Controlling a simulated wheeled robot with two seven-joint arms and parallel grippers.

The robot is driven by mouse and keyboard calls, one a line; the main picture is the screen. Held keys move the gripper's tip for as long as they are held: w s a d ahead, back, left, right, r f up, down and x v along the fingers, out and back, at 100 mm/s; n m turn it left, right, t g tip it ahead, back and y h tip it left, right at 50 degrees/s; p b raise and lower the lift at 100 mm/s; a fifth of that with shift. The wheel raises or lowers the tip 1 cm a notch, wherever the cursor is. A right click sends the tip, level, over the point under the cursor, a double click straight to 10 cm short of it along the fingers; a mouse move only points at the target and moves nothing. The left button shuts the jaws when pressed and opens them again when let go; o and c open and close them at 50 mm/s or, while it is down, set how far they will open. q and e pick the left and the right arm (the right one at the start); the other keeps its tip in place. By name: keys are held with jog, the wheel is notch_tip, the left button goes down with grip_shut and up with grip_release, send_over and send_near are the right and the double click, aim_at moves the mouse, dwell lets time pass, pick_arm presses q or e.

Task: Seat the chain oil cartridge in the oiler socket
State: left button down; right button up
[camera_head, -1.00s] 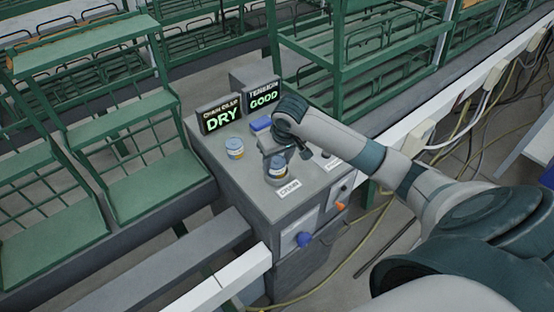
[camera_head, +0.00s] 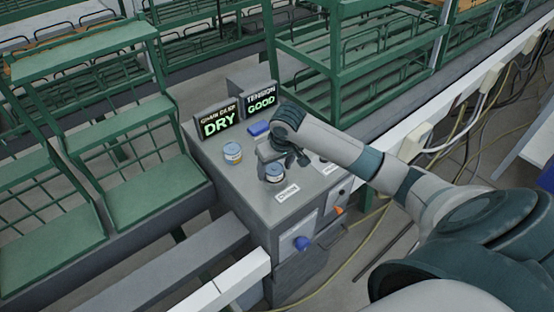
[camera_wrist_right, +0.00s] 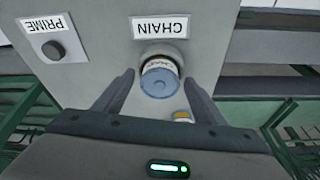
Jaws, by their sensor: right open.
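A short round cartridge with a blue top and a pale label (camera_head: 274,173) stands behind the CHAIN label on the grey cabinet. It also shows in the right wrist view (camera_wrist_right: 160,82), in front of a grey ring, the oiler socket (camera_wrist_right: 160,54). It appears to sit in this ring; how deep I cannot tell. My right gripper (camera_wrist_right: 157,88) is open, with one finger on each side of the cartridge and visible gaps. In the head view the gripper (camera_head: 290,157) is just behind and right of the cartridge. My left gripper is not in view.
A similar canister (camera_head: 232,154) stands to the left on the cabinet top (camera_head: 255,208). Behind are a display reading DRY (camera_head: 218,120), one reading GOOD (camera_head: 260,102) and a blue block (camera_head: 258,129). A black PRIME button (camera_wrist_right: 52,49) is beside the socket. Green racks surround the cabinet.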

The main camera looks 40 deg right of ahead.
jog(key=shift+s+r+b, duration=0.15)
jog(key=shift+r+b, duration=0.2)
jog(key=shift+r, duration=0.25)
jog(key=b+v, duration=0.3)
jog(key=v, duration=0.7)
jog(key=shift+s+r, duration=0.15)
jog(key=shift+r, duration=0.2)
